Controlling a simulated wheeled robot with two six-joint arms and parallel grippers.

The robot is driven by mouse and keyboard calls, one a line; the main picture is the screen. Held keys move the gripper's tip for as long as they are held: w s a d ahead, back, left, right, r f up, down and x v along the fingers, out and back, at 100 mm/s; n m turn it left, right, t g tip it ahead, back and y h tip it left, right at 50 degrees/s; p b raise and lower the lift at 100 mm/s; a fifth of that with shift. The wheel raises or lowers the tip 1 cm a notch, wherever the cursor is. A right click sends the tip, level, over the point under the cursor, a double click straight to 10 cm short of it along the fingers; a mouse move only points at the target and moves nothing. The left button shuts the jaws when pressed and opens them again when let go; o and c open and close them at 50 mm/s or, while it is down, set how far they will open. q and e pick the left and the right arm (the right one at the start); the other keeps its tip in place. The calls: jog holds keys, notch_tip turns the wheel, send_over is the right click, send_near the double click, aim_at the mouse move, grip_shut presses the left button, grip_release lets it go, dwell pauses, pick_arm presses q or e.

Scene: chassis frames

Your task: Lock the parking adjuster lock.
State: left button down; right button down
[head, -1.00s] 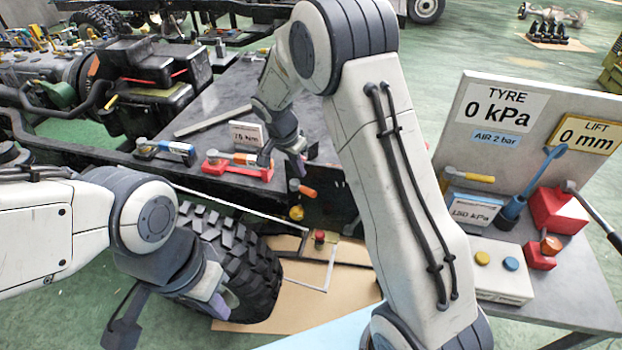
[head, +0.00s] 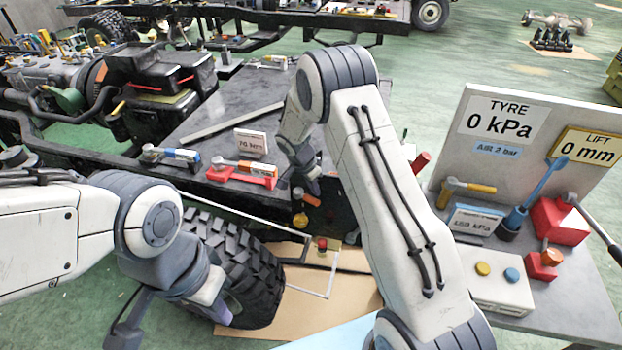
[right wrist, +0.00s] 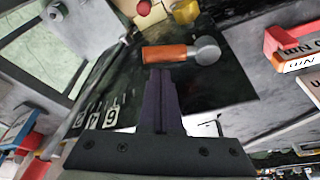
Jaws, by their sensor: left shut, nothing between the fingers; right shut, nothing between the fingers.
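An orange lever with a round grey metal end (head: 307,197) sits on a dark panel at the chassis side; no label tells whether it is the parking adjuster lock. In the right wrist view the orange lever (right wrist: 172,54) lies roughly level, its grey end to the right. My right gripper (head: 314,190) is shut and empty. In the right wrist view its dark fingertips (right wrist: 160,74) point at the orange part from just below; contact cannot be told. My left gripper (head: 220,312) is shut and empty beside the large tyre (head: 250,275), low at left.
A yellow knob (head: 300,220) and a red button (head: 322,243) are close below the lever. White number tags (right wrist: 102,118) are left of the fingers. A red cradle (head: 240,176) holds a tool on the chassis top. A grey bench (head: 560,300) with gauges stands at right.

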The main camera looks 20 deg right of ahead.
pick_arm(q)
jog(key=shift+r, duration=0.3)
pick_arm(e)
jog(key=shift+x, duration=1.5)
